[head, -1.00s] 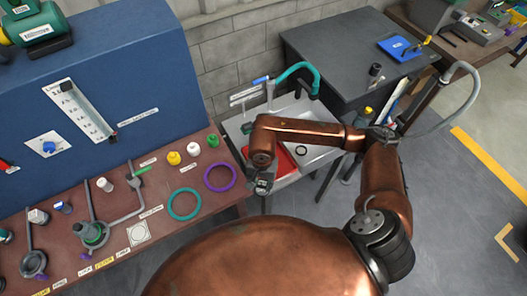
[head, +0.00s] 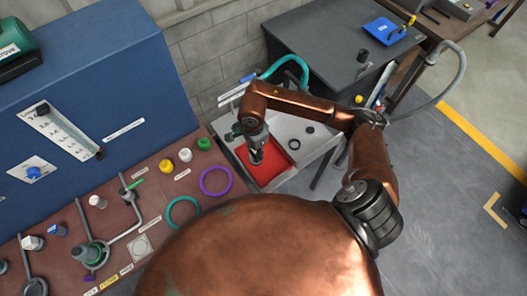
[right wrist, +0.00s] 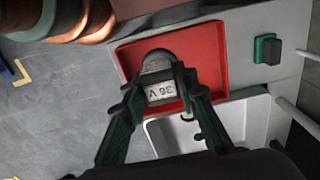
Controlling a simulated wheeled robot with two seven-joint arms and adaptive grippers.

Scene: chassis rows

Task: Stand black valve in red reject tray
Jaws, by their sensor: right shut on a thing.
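The red reject tray (head: 284,176) lies in the left part of the pale sink unit, and it also shows in the right wrist view (right wrist: 205,45). My right gripper (head: 256,158) is over the tray, pointing down. In the right wrist view its green-black fingers are shut on a dark, rounded thing with a pale label reading "36 V", which I take for the black valve (right wrist: 157,66). My left gripper is out of view.
The sink basin (right wrist: 235,120) adjoins the tray. A teal tap (head: 290,66) stands behind it. A green-black block (right wrist: 267,49) sits beside the tray. The brown bench (head: 150,205) at left holds yellow, white and green caps and two rings. A dark table (head: 320,45) stands behind.

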